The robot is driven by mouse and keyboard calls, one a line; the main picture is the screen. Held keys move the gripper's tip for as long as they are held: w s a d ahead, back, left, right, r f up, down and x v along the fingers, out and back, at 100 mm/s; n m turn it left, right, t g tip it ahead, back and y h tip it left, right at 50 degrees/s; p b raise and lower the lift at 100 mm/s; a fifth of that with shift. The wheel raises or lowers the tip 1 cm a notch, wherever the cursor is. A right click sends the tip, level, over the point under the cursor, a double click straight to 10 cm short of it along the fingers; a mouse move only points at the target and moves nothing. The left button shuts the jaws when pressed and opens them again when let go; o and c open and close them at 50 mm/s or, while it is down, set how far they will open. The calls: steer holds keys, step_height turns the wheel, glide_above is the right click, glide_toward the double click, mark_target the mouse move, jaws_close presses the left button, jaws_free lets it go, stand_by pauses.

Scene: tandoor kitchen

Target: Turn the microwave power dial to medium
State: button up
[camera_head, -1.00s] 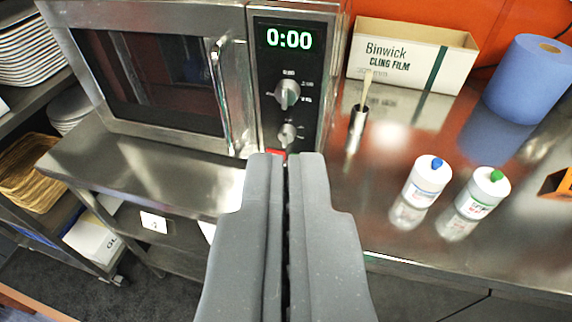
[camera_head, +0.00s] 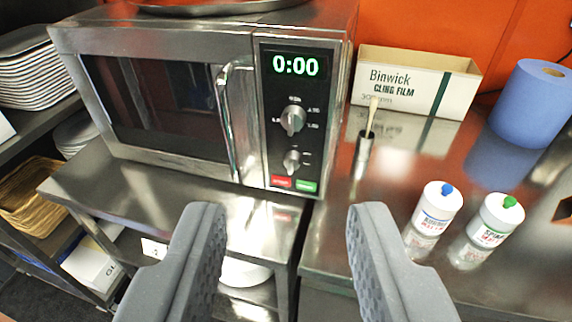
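The steel microwave (camera_head: 150,105) stands on a steel shelf at the upper left, its door closed and its display (camera_head: 296,65) reading 0:00. Its black control panel carries two silver knobs. The upper, larger dial (camera_head: 293,119) has small markings around it, too small to read surely. The lower knob (camera_head: 292,161) sits beneath it, above a red button (camera_head: 281,182) and a green button (camera_head: 306,186). My gripper (camera_head: 285,215) is open and empty, its two grey fingers spread wide below and in front of the panel, touching neither knob.
A Binwick cling film box (camera_head: 412,85), a brush in a steel holder (camera_head: 364,150), a blue paper roll (camera_head: 532,103) and two white bottles (camera_head: 437,210) (camera_head: 494,222) stand on the steel counter to the right. Stacked plates (camera_head: 28,72) are at far left.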

steer(key=shift+o, duration=0.8)
steer(key=w+a+f+y+p, duration=0.1)
steer(key=w+a+f+p, duration=0.2)
steer(key=w, duration=0.6)
steer(key=shift+a+f+t, duration=0.3)
steer(key=shift+a+f, duration=0.1)
steer(key=shift+a, duration=0.7)
steer(key=m+t+h+p, duration=0.1)
steer(key=m+h+p, duration=0.2)
steer(key=m+p, duration=0.25)
glide_toward(289, 168)
steer(key=s+a+r, duration=0.2)
steer(key=a+r, duration=0.5)
steer(key=s+d+f+h+p, duration=0.2)
steer(key=d+f+h+p, duration=0.2)
steer(key=f, duration=0.4)
steer(key=x, duration=0.4)
steer(key=b+x, duration=0.1)
steer(key=x, duration=0.3)
steer(key=b+x, duration=0.1)
steer(key=x, duration=0.3)
steer(key=shift+w+a, duration=0.2)
steer(key=shift+w, duration=0.2)
steer(key=shift+w+d+r, duration=0.15)
steer(key=shift+w+d, duration=0.05)
steer(key=shift+w, duration=0.45)
steer(key=c, duration=1)
